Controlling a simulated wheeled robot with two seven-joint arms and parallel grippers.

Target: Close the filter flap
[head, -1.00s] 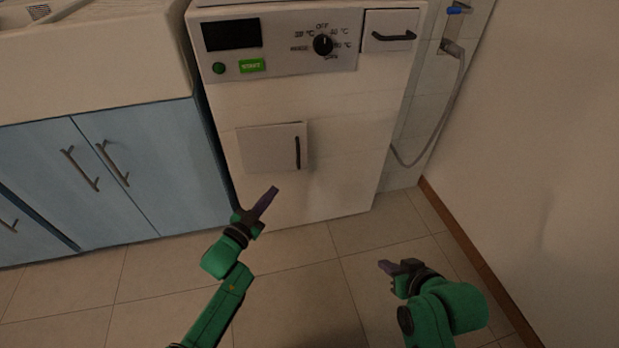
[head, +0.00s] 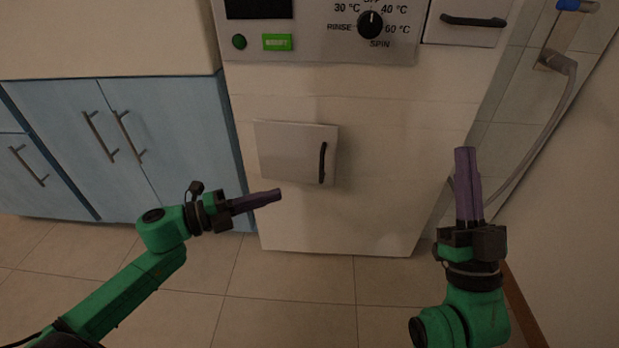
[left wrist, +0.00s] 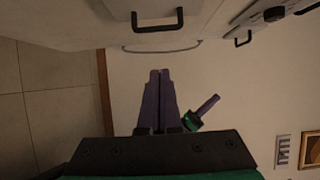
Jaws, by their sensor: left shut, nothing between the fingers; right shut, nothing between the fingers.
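The filter flap (head: 288,150) is a pale square panel low on the white washing machine (head: 385,205). It has a black upright handle (head: 322,162) at its right side. Its right edge stands slightly out from the machine front; how far is hard to tell. My left gripper (head: 277,194) is shut and empty, below the flap and apart from it, pointing right. The flap's handle also shows at the top of the left wrist view (left wrist: 157,21), beyond the purple fingers. My right gripper (head: 465,152) is shut and empty, right of the flap, fingers pointing up.
Above the flap are the control panel with its dial (head: 370,25) and a closed-looking drawer (head: 465,20). Blue cabinets (head: 75,150) stand at the left. A grey hose (head: 535,150) hangs by the right wall. The tiled floor (head: 300,300) in front is clear.

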